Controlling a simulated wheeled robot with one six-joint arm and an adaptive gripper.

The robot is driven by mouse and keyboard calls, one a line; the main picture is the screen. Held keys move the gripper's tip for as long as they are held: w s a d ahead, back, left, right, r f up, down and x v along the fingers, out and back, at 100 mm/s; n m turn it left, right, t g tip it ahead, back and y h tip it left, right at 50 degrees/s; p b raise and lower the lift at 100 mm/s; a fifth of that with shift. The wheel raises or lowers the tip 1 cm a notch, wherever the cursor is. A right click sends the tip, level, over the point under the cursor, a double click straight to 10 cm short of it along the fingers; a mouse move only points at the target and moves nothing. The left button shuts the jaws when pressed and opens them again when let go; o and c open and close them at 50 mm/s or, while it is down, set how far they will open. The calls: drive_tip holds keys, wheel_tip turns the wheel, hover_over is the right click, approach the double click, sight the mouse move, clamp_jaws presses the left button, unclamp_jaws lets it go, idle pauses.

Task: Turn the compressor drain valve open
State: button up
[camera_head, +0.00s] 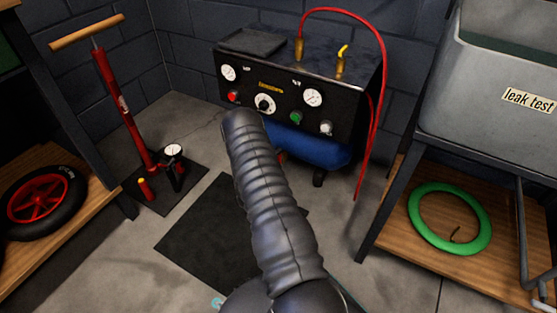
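The compressor (350,90) stands against the back wall, with a black panel above a blue tank (310,145). A yellow lever (343,51) sits tilted on a brass fitting on its top right. My arm reaches up from the bottom middle and covers part of the tank and the area below the panel. My gripper does not show.
A red hose (378,95) loops from the compressor's top to the floor. A red floor pump (120,100) stands at left. At right, a grey basin (495,95) marked "leak test" stands above a wooden shelf (400,215) holding a green tyre (482,228). A dark mat (195,235) lies on the floor.

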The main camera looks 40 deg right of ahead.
drive_tip(key=v, duration=1.2)
drive_tip(key=shift+s+f, duration=0.1)
idle(0.5)
